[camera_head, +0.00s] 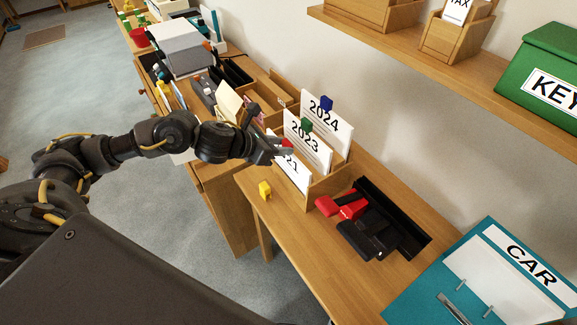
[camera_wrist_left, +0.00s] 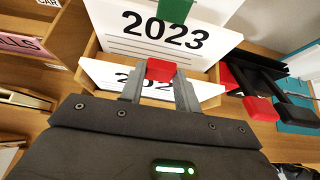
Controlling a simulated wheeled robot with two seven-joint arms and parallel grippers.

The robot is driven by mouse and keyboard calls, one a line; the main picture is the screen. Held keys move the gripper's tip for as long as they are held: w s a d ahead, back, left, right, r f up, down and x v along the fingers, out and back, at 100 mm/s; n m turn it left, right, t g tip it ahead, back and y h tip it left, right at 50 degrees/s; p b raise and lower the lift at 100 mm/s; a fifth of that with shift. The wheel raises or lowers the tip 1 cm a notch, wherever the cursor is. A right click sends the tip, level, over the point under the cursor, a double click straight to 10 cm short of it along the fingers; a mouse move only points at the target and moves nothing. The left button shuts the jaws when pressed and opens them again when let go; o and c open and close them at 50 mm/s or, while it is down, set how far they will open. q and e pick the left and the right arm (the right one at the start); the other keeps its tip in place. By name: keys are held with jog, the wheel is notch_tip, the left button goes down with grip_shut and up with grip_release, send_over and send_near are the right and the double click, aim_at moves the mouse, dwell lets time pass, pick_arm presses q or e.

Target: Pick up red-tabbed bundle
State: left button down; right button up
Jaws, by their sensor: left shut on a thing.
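The red-tabbed bundle is a white paper stack (camera_head: 292,168) with a partly hidden year on it, in the front slot of a wooden holder (camera_head: 329,188). My left gripper (camera_head: 284,150) reaches it from the left. In the left wrist view its two fingers are on either side of the red tab (camera_wrist_left: 160,70), shut on it at the bundle's top edge. The bundle's white face (camera_wrist_left: 107,74) shows below the tab. The green-tabbed 2023 bundle (camera_head: 306,140) and blue-tabbed 2024 bundle (camera_head: 324,118) stand behind it. My right gripper is not seen.
A red and black stapler or punch (camera_head: 345,206) and a black tray (camera_head: 402,225) lie right of the holder. A yellow clip (camera_head: 265,189) sits near the desk's front edge. A teal CAR binder (camera_head: 490,280) is at lower right. A wooden shelf (camera_head: 460,60) hangs above.

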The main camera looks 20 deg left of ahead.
pick_arm(q)
jog(key=shift+r, duration=0.25)
jog(key=shift+r+p, duration=1.2)
jog(key=shift+r, duration=0.1)
